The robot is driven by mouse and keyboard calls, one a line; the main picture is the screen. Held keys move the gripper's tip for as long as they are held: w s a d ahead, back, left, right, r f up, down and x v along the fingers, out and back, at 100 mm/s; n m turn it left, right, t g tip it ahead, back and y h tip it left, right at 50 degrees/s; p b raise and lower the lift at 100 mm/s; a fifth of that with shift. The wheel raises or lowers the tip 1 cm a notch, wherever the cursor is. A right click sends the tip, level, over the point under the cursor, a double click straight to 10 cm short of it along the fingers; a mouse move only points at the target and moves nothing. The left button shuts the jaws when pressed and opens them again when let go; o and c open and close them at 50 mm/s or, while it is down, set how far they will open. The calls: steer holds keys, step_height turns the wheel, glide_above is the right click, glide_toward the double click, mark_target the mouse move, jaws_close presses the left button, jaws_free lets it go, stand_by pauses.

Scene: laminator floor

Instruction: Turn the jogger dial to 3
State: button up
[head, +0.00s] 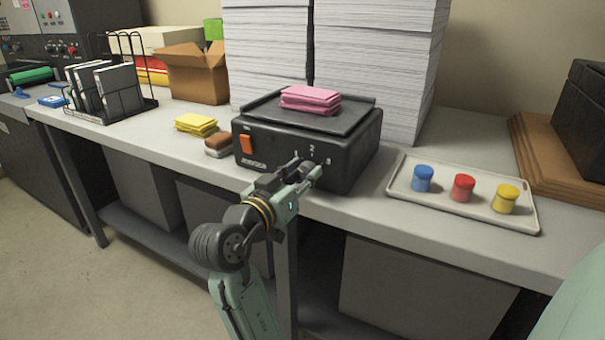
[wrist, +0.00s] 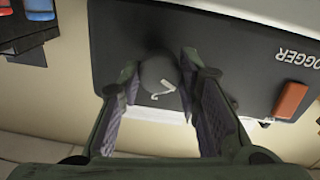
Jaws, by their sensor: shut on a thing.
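The jogger (head: 268,152) is a black box with an orange switch, standing on the bench. Its front face shows the white numbers 1, 2 and 3 around the dial. My gripper (head: 304,172) reaches that face from the front and hides the dial in the head view. In the wrist view the dial (wrist: 158,72) is a dark round knob between the two fingers of my gripper (wrist: 160,66), which is shut on it. A white mark shows at the dial's lower edge in that upside-down view; I cannot tell which number the dial points to.
A pink pad stack (head: 310,99) lies on the jogger. Tall paper stacks (head: 375,50) stand behind. Yellow pads (head: 196,125) and a brown block (head: 218,146) lie left. A tray (head: 455,212) with blue, red and yellow pots stands right.

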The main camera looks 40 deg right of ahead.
steer(key=c, duration=0.5)
steer(key=shift+f+m, duration=0.1)
steer(key=shift+m, duration=0.2)
steer(key=shift+m+b, duration=0.75)
steer(key=shift+m, duration=0.15)
steer(key=m+b, duration=0.2)
steer(key=m, duration=0.2)
steer(key=shift+m+b, duration=0.3)
steer(key=shift+b, duration=0.05)
steer(key=m+b, duration=0.4)
steer(key=m, duration=0.2)
steer(key=shift+s+f+y, duration=0.1)
steer(key=shift+y, duration=0.2)
steer(key=m+b, duration=0.4)
steer(key=m, duration=0.1)
steer(key=shift+t, duration=0.3)
steer(key=shift+s+d+m+b, duration=0.1)
steer(key=shift+m+b, duration=1.2)
steer(key=shift+m, duration=1.4)
